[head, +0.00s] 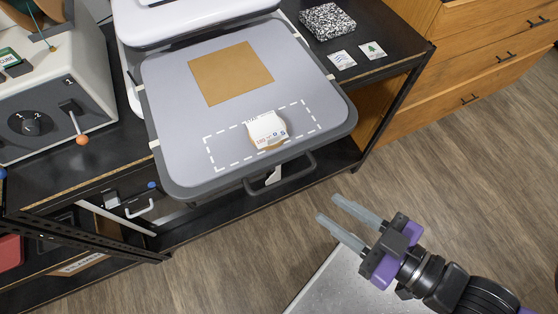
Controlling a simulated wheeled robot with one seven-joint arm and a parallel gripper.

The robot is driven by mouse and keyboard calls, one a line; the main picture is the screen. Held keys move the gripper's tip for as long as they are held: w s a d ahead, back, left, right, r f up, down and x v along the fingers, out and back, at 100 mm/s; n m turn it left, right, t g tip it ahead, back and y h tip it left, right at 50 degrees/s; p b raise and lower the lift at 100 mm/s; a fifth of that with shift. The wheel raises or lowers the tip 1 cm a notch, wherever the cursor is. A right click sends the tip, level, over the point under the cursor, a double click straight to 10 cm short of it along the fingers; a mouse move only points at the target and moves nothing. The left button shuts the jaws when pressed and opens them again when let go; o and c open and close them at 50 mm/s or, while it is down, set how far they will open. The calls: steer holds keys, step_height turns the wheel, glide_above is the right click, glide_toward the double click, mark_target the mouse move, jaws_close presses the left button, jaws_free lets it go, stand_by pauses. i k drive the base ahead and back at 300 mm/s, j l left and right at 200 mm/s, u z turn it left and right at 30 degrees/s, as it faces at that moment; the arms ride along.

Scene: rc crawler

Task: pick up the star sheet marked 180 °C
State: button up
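Two small white cards lie on the black bench top at the upper right. The left card (342,59) has a grey mark that I cannot make out for certain; it may be the star sheet. The right card (372,50) carries a green tree. Any temperature marking on the two cards is too small to read. My gripper (328,208) is open and empty, its two grey fingers apart. It is over the floor at the lower right, well away from the cards and pointing up and left.
The heat press's grey tray (170,90) holds a tan square sheet (230,74) and, within a dashed outline, a white-topped tan piece (267,130) with small red lettering. A speckled block (326,21) lies beside the cards. Wooden drawers (490,50) stand at right. Floor between is clear.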

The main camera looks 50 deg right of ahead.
mark_target(266, 129)
steer(key=l, duration=0.75)
steer(key=k+l, duration=0.15)
steer(key=l, duration=1.3)
